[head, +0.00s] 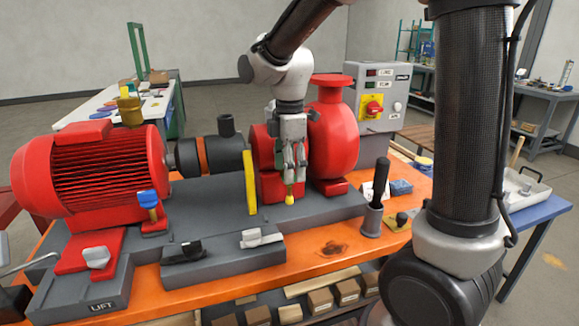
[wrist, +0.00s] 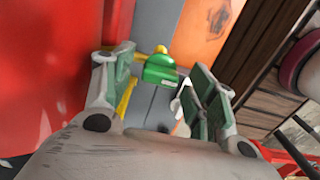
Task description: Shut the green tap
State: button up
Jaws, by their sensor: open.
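The green tap (wrist: 160,71) shows in the wrist view between my gripper's fingers, with a yellow knob (wrist: 161,49) beside its green body. In the head view the yellow knob (head: 289,199) shows just below my fingertips, and the fingers hide most of the green part. My gripper (head: 289,172) points down over the grey skid, in front of the red pump. In the wrist view my gripper (wrist: 160,75) is open, one finger on each side of the tap. I cannot tell whether either finger touches it.
The red pump (head: 333,140) stands close behind and right of my gripper. A yellow upright plate (head: 250,182) is close on its left. A blue-topped tap (head: 148,199), grey levers (head: 257,238) and a holder with a black-handled tool (head: 381,180) stand nearby. The orange bench front is partly clear.

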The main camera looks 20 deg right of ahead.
jog(key=shift+c, duration=0.2)
jog(key=c, duration=1)
jog(key=m, duration=0.4)
jog(key=shift+m, duration=0.3)
jog(key=m, duration=0.4)
jog(key=shift+m, duration=0.3)
jog(key=m, duration=0.4)
jog(key=shift+m, duration=2.4)
